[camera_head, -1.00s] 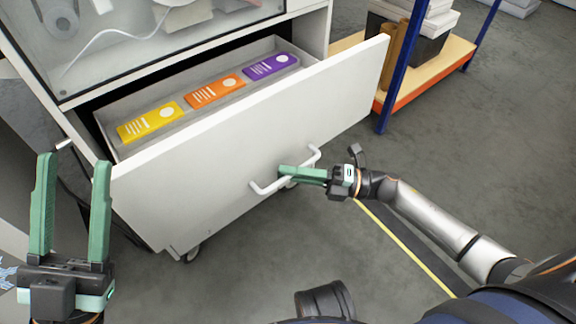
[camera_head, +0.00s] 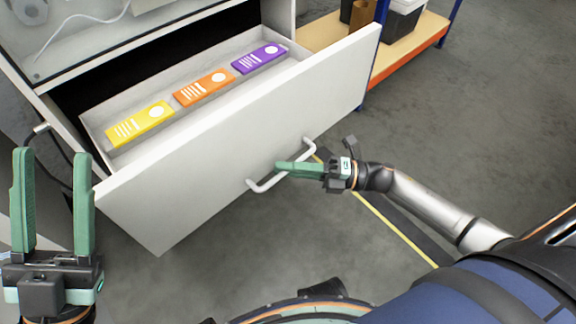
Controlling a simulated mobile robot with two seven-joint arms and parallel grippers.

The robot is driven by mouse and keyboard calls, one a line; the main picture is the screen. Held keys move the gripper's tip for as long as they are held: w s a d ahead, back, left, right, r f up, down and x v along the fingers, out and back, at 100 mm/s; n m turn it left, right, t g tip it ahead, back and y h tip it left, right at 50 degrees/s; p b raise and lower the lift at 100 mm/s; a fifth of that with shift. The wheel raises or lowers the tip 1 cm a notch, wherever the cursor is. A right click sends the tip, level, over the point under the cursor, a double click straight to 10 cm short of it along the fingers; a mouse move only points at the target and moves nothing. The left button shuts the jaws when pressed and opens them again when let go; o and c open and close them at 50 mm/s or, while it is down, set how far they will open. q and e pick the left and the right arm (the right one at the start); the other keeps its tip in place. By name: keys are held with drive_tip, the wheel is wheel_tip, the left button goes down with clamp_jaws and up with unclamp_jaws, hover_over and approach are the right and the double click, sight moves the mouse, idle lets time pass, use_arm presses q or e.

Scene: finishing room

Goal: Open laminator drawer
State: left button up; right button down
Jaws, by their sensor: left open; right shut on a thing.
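The white laminator drawer (camera_head: 215,147) stands pulled well out of its cabinet. Inside lie a yellow packet (camera_head: 140,124), an orange packet (camera_head: 203,88) and a purple packet (camera_head: 260,58) in a row. A white bar handle (camera_head: 265,186) is on the drawer front. My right gripper (camera_head: 284,168) is shut on the handle's bar, coming from the right; its fingers hide part of the bar. My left gripper (camera_head: 50,200) is open and empty, pointing up at the lower left, left of the drawer front.
The cabinet with a clear-fronted upper part (camera_head: 110,35) is at the upper left. A wooden shelf with an orange edge (camera_head: 410,57) and blue posts stands behind the drawer's right end. Grey floor on the right is clear, with a yellow line (camera_head: 385,222).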

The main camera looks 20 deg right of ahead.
drive_tip(key=c, duration=0.9)
unclamp_jaws()
drive_tip(key=p+v, duration=0.1)
drive_tip(key=v, duration=1.1)
drive_tip(key=shift+s+d, duration=0.1)
drive_tip(key=shift+d, duration=0.2)
